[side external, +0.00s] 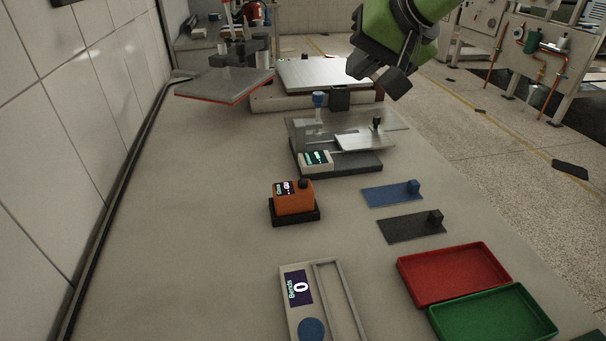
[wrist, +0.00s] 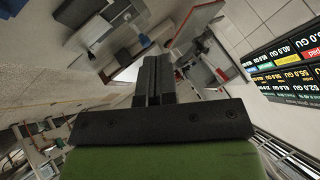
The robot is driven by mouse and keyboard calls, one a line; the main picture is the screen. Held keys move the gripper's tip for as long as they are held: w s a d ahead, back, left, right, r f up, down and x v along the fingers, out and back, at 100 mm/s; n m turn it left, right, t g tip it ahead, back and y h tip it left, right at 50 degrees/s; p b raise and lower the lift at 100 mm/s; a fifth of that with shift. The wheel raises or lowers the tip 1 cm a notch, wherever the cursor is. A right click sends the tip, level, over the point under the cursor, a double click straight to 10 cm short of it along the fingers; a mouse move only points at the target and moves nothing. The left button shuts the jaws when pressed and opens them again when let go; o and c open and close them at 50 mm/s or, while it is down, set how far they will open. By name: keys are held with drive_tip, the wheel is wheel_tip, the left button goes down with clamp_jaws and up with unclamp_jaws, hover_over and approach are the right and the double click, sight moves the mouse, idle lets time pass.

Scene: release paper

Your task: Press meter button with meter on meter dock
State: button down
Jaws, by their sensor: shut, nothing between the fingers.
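The meter (side external: 294,198) is an orange box with a lit display on its face and a black round button (side external: 303,183) on top. It sits upright on the black meter dock (side external: 296,215) near the middle of the table in the side view. My gripper (side external: 380,77) is shut and empty, high above the back right of the table and well apart from the meter. Its black fingers (wrist: 153,75) lie together in the wrist view. I cannot make out the meter for certain in the wrist view.
Behind the meter stands a device with a small display (side external: 316,160) and clear plates. To its right lie a blue plate (side external: 385,196) and a dark plate (side external: 405,229) with knobs. Red (side external: 409,292) and green (side external: 444,326) trays and a counter panel (side external: 291,312) are in front. Table left is clear.

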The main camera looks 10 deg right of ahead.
hover_over(306, 180)
wheel_tip(306, 180, down, 9)
drive_tip(key=shift+f+n+y, duration=0.1)
drive_tip(key=shift+n+y, duration=0.2)
drive_tip(key=shift+y, duration=0.1)
drive_tip(key=shift+f, duration=0.1)
drive_tip(key=shift+f, duration=4.3)
drive_tip(key=shift+f, duration=0.1)
drive_tip(key=shift+f, duration=0.3)
drive_tip(key=shift+f, duration=0.55)
drive_tip(key=shift+r, duration=0.95)
